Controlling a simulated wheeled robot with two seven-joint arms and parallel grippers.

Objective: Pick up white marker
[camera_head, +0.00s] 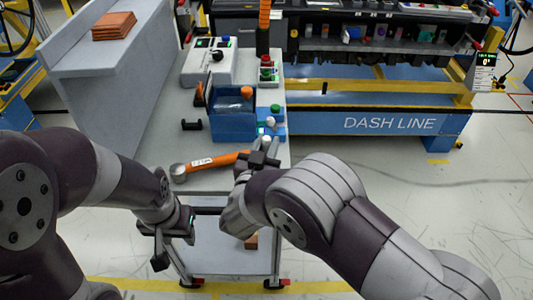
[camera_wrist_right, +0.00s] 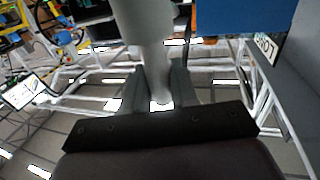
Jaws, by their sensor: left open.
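The white marker shows large in the right wrist view (camera_wrist_right: 150,45), as a pale grey-white cylinder between the two fingers of my right gripper (camera_wrist_right: 159,95). The fingers press close on both its sides. In the head view my right gripper (camera_head: 262,158) is over the front right edge of the cart, just in front of the blue holder (camera_head: 279,131), and only a small pale piece of the marker (camera_head: 267,142) shows there. My left gripper (camera_head: 168,236) is open and empty, low at the cart's front left, apart from the marker.
An orange-handled tool (camera_head: 215,165) lies on the grey cart top near its front edge. A blue bin (camera_head: 233,126), a black handle (camera_head: 192,125) and a white control box (camera_head: 209,64) stand behind it. The blue-and-yellow dash line (camera_head: 390,122) is at the back right.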

